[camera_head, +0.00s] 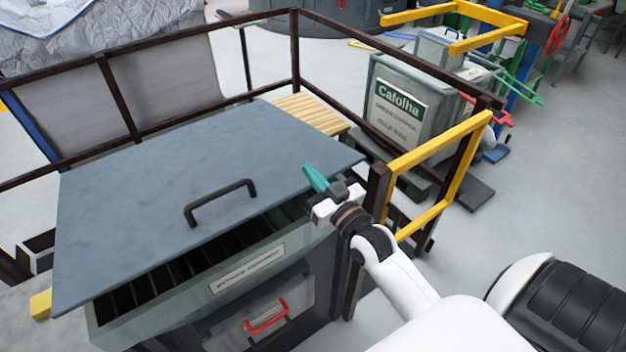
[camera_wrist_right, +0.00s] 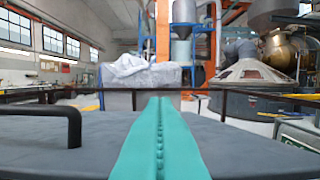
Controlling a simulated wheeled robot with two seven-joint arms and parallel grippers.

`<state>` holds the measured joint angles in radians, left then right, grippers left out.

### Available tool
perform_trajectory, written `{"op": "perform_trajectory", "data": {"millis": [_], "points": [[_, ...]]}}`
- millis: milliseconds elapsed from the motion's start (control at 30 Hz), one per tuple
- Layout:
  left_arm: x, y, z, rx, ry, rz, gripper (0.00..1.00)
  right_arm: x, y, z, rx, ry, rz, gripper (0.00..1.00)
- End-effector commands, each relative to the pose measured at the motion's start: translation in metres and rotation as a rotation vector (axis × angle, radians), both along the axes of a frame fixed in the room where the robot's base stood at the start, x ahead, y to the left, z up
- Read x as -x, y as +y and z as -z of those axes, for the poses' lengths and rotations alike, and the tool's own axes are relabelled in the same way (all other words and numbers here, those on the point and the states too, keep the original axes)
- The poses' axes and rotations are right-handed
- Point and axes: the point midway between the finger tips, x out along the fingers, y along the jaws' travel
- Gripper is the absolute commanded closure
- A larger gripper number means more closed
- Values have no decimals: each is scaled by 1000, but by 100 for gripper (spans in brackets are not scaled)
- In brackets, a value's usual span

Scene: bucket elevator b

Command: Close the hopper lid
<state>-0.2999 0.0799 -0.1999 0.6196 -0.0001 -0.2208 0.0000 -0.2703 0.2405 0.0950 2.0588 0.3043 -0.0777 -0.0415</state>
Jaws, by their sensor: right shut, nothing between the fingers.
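The hopper lid (camera_head: 150,195) is a large blue-grey panel with a black bar handle (camera_head: 220,202) near its front edge. It stands partly open, tilted above the hopper (camera_head: 205,290), and a dark gap with a grate shows under its front edge. My right gripper (camera_head: 316,180) is shut and empty, with teal fingers at the lid's right front corner, right of the handle. In the right wrist view the shut teal fingers (camera_wrist_right: 160,140) point across the lid's surface (camera_wrist_right: 235,145), and the handle (camera_wrist_right: 45,120) is at the left. I cannot tell whether they touch the lid. My left gripper is not in view.
A dark railing (camera_head: 295,50) surrounds the hopper at the back. A yellow gate frame (camera_head: 440,150) stands close right of my right gripper. A grey bin with a green sign (camera_head: 400,102) is behind it. A red handle (camera_head: 266,316) is on the hopper front. Floor at right is open.

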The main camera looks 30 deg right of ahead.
Motion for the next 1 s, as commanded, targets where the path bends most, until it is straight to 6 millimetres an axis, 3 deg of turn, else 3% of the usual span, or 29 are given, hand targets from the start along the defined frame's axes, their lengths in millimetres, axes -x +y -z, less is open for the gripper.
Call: {"op": "perform_trajectory", "data": {"millis": [33, 133, 333, 733, 867, 1000], "points": [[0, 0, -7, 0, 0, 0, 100, -11, 0, -6, -1, -2, 1, 100], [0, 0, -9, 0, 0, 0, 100, -6, 0, 16, -1, 7, 0, 100], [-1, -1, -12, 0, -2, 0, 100, -2, 0, 34, 0, 2, 0, 100], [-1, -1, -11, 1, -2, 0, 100, -1, 0, 38, -1, 0, 0, 100], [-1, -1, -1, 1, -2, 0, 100, 0, 0, 48, -1, -9, 0, 100], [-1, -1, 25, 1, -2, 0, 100, 3, 0, 73, -2, -39, 1, 100]]}}
